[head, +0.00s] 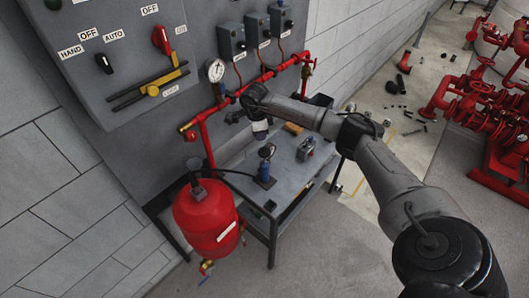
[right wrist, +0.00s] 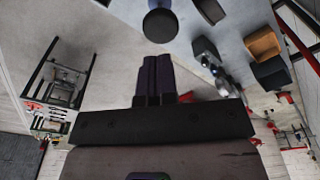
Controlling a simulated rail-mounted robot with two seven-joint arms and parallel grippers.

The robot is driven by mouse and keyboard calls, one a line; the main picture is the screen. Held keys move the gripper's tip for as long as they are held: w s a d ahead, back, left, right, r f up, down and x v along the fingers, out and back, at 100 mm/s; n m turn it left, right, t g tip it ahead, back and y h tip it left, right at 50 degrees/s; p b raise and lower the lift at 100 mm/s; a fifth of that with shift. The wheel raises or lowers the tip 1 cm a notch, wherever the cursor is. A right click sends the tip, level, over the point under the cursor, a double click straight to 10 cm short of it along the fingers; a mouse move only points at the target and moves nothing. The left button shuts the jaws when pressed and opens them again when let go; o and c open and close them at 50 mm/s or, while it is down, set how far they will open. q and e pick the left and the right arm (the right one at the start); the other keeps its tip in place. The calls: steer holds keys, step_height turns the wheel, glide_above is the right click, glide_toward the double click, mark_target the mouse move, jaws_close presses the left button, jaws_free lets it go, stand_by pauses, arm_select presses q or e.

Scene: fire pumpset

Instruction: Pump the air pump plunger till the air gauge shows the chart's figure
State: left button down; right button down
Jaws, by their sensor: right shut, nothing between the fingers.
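The air pump (head: 265,166) is a small upright blue cylinder with a dark top, standing on the grey bench. My right gripper (head: 262,138) points down just above it, and its fingers look close to the pump's top. In the right wrist view the gripper's dark fingers (right wrist: 157,75) are together with nothing between them. A round black knob (right wrist: 160,25), probably the plunger's top, lies just beyond the fingertips and looks apart from them. A white dial gauge (head: 215,70) sits on the red pipe; its reading is too small to tell. I cannot make out a chart. My left gripper is out of view.
A red tank (head: 207,216) with a hose stands left of the bench (head: 296,180). A small grey box (head: 305,150) stands on the bench right of the pump. Red pipes and a switch panel (head: 118,40) line the wall. Red pump machinery (head: 480,105) stands far right.

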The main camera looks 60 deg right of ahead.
mark_target(263, 151)
stand_by(0.3)
steer(key=shift+f, duration=0.15)
steer(key=shift+f, duration=0.15)
steer(key=f+b, duration=0.1)
steer(key=f, duration=0.1)
steer(key=f+b, duration=0.4)
steer(key=shift+s+d+f, duration=0.2)
steer(key=shift+s, duration=0.05)
